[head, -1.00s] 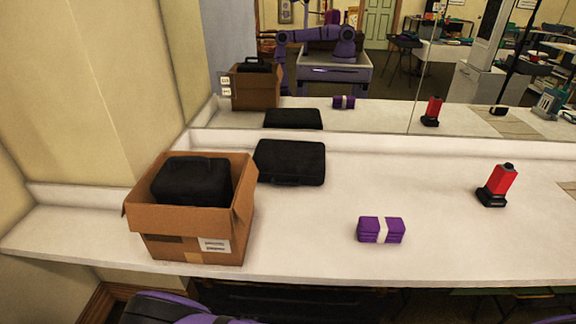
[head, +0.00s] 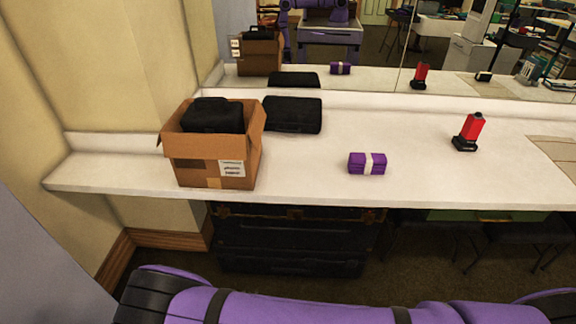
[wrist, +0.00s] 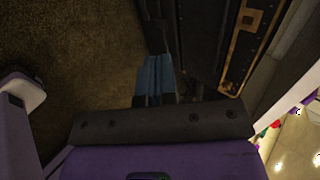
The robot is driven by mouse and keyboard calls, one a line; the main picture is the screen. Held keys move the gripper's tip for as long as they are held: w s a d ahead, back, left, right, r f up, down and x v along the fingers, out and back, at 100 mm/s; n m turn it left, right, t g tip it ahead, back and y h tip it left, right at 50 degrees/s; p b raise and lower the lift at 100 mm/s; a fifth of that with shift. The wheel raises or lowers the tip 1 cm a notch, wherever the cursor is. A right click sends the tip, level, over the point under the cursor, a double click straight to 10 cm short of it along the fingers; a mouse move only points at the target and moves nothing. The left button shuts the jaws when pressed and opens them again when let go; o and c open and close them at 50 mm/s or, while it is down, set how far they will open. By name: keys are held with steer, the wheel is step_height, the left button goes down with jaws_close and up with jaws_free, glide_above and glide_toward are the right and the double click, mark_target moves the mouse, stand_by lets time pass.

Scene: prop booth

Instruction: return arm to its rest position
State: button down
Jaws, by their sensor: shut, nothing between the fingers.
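My gripper (wrist: 155,82) shows in the wrist view as blue fingers closed together, with nothing held. It points past the brown floor (wrist: 70,60) and dark cases. In the head view my purple arm (head: 330,308) lies across the bottom, in front of and below the counter, and the gripper itself is not visible there. The arm is apart from everything on the counter.
The white counter (head: 305,180) holds an open cardboard box (head: 210,165) with a black case (head: 212,115) inside, another black case (head: 292,115), a banded purple bundle (head: 360,164) and a red-and-black object (head: 470,130). Dark trunks (head: 290,245) stand underneath. A mirror backs the counter.

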steer(key=w+d+r+m+h, duration=0.1)
steer(key=w+r+m+h, duration=0.1)
steer(key=w+r+m, duration=0.75)
steer(key=w+d+r+m+h, duration=0.1)
steer(key=w+r+m, duration=0.25)
steer(key=r, duration=1.05)
steer(key=w+d+r+m+g+h, duration=0.1)
steer(key=w+d+r+m+g, duration=0.1)
steer(key=d+r+m, duration=0.8)
steer(key=w+d+r+m+g+h, duration=0.15)
steer(key=d+r+m, duration=0.4)
steer(key=r, duration=0.95)
steer(key=s+d+r+m+g+y, duration=0.1)
steer(key=s+d+r+m, duration=0.3)
steer(key=d+r+m, duration=0.35)
steer(key=s+d+r+m+g+y, duration=0.1)
steer(key=s+d+r+m, duration=0.3)
steer(key=d+r, duration=0.55)
steer(key=s+d+r+m+y, duration=0.2)
steer(key=s+m, duration=0.4)
steer(key=s, duration=0.4)
steer(key=s+d+r+m+t+y, duration=0.1)
steer(key=s+d+r+m+y, duration=0.1)
steer(key=s+d+r+m, duration=0.2)
steer(key=shift+s+d+r+m, duration=0.4)
steer(key=shift+s+d+m, duration=0.3)
steer(key=shift+s+m, duration=1.6)
